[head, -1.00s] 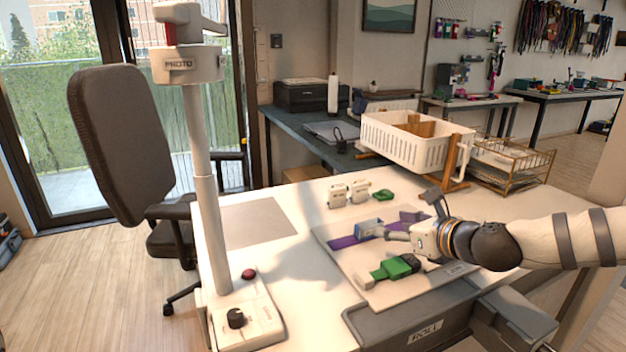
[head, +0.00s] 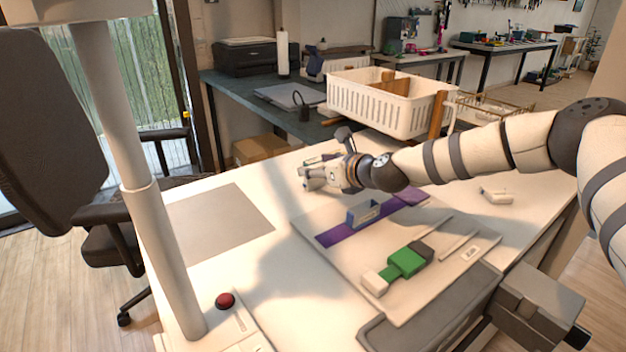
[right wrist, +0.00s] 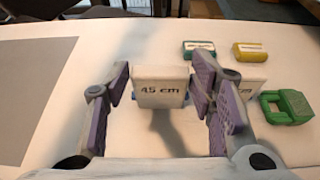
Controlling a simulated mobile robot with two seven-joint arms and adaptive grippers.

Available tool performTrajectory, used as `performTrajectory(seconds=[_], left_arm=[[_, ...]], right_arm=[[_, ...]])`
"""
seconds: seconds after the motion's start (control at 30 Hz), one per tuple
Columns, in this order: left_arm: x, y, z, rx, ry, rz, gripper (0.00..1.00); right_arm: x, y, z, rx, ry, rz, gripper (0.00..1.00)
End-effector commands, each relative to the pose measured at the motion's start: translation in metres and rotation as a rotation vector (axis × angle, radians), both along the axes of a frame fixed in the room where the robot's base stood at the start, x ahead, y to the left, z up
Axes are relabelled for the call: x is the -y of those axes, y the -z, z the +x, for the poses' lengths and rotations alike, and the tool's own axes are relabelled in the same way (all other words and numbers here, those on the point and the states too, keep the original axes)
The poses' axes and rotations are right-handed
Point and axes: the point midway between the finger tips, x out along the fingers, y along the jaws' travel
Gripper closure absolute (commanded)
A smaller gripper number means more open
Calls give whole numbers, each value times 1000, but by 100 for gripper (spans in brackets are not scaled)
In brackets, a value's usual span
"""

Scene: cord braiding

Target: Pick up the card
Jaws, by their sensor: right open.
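A white card (right wrist: 161,88) marked "45 cm" stands upright in the right wrist view, between the spread fingers of my right gripper (right wrist: 162,100). The gripper is open, with visible gaps on both sides of the card. A second white card (right wrist: 252,88) is partly hidden behind the right finger. In the head view my right gripper (head: 312,177) is low over the back of the white table, and it largely hides the cards. My left gripper is not in view.
A green clip-like item (right wrist: 286,106), a teal block (right wrist: 198,50) and a yellow block (right wrist: 250,52) lie near the cards. A board (head: 340,268) holds a purple strip and a green clamp. A white basket (head: 385,105) stands behind. A grey mat (head: 215,222) lies left.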

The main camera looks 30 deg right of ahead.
Motion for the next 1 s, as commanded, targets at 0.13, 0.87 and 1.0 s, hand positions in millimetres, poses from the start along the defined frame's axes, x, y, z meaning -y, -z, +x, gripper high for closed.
performTrajectory(seconds=[0.13,0.87,1.0], left_arm=[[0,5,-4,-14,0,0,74],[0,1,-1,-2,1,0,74],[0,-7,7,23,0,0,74]], right_arm=[[-2,8,14,-2,1,0,50],[-2,-6,14,5,1,0,71],[-2,-37,14,12,0,-1,71]])
